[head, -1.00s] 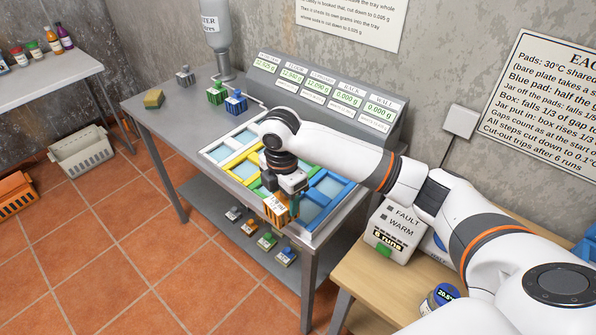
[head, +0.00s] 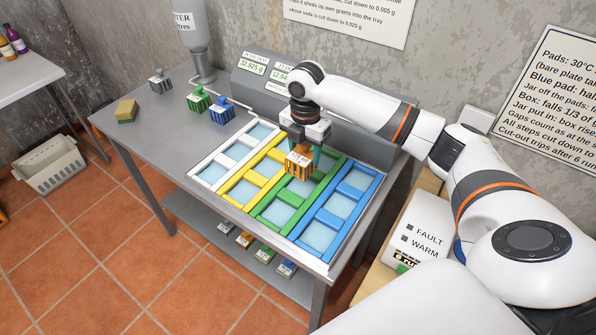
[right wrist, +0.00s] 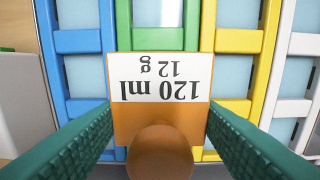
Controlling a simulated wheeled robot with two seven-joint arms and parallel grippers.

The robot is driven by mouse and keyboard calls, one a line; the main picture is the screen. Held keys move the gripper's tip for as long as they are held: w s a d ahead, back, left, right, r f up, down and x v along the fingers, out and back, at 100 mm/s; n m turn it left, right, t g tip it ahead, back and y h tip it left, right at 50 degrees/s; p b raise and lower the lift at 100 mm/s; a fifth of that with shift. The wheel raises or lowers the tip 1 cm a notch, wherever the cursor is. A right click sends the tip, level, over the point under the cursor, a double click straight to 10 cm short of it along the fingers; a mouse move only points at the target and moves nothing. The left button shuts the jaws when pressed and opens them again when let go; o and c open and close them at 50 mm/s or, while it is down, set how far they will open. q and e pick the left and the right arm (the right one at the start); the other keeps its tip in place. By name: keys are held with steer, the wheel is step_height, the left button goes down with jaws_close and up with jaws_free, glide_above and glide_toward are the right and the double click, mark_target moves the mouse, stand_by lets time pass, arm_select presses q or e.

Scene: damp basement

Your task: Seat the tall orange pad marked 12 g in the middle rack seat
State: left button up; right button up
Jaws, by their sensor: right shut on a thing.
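The orange pad (head: 299,168) hangs in my right gripper (head: 304,143), with its white label facing outward. In the right wrist view the label on the pad (right wrist: 126,122) reads 120 ml and 12 g, upside down. The green-padded fingers of the right gripper (right wrist: 160,140) stand either side of the pad's round orange knob. The pad is over the green and yellow columns of a framed tray (head: 325,265); I cannot tell its exact height. No seat is marked as the middle rack seat in these views. My left gripper is not in view.
Pale blue windows fill the tray's white, yellow, green and blue columns. Green (head: 199,100) and blue (head: 222,109) blocks stand behind it, near a sponge (head: 126,111). A grey display console (head: 262,88) borders the back. Small pads sit on the lower shelf (head: 265,256).

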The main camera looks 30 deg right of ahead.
steer(key=f, duration=0.2)
steer(key=shift+s+f, duration=0.4)
steer(key=f, duration=0.1)
steer(key=f+p, duration=0.1)
steer(key=f, duration=0.1)
steer(key=shift+w, duration=0.2)
steer(key=shift+f, duration=0.8)
steer(key=o, duration=0.9)
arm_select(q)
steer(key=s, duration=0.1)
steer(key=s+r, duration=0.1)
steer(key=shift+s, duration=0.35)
arm_select(e)
steer(key=shift+o, duration=0.2)
arm_select(q)
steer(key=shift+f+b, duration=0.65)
steer(key=shift+b, duration=0.05)
arm_select(e)
step_height(320, 180, up, 12)
steer(key=shift+r, duration=0.15)
